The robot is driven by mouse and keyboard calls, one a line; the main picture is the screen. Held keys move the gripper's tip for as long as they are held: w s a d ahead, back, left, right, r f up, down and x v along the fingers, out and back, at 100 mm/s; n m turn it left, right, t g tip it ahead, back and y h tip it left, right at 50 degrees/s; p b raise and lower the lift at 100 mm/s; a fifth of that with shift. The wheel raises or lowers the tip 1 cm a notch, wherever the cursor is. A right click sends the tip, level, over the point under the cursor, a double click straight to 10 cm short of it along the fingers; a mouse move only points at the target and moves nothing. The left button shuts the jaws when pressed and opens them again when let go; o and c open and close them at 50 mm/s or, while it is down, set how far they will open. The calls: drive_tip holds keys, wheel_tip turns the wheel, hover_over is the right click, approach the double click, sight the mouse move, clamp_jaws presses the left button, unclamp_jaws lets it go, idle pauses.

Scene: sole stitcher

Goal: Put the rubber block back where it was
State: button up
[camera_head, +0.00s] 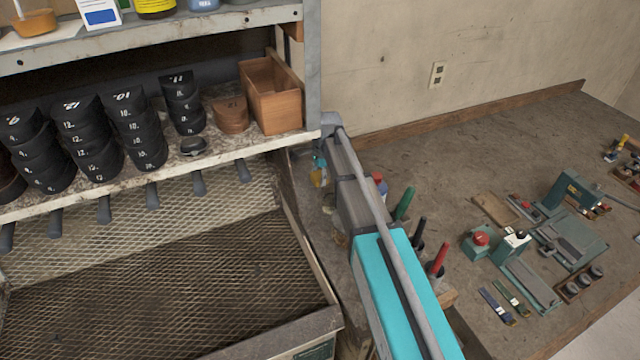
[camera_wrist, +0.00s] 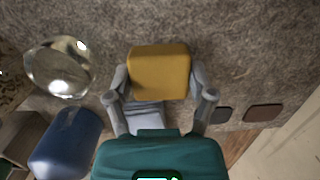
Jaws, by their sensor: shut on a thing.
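The rubber block (camera_wrist: 160,72) is amber yellow with rounded edges. It sits between the two grey fingers of my gripper (camera_wrist: 159,78) in the wrist view, and the fingers are shut on its sides. Grey, speckled worktop shows behind the block; I cannot tell whether the block touches it. In the head view my arm reaches to the bench beside the shelf's right post and hides most of the gripper.
In the wrist view a clear glass globe (camera_wrist: 60,68) and a blue cylinder (camera_wrist: 66,145) stand left of the gripper. Two flat pieces, dark (camera_wrist: 222,115) and brown (camera_wrist: 263,113), lie right. The head view shows a shelf (camera_head: 150,170) and upright handled tools (camera_head: 404,204).

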drive_tip(key=shift+f+b, duration=0.65)
drive_tip(key=shift+f, duration=0.35)
drive_tip(key=shift+f, duration=0.15)
drive_tip(key=o, duration=1)
drive_tip(key=shift+o, duration=0.2)
drive_tip(key=shift+r, duration=0.25)
drive_tip(key=r+p, duration=0.4)
drive_tip(key=d+r+p, duration=0.1)
drive_tip(key=r+p, duration=0.2)
drive_tip(key=p, duration=0.1)
drive_tip(key=r+p, duration=0.4)
drive_tip(key=shift+w+d+r, duration=0.15)
drive_tip(key=shift+w+r, duration=0.1)
drive_tip(key=shift+r, duration=0.1)
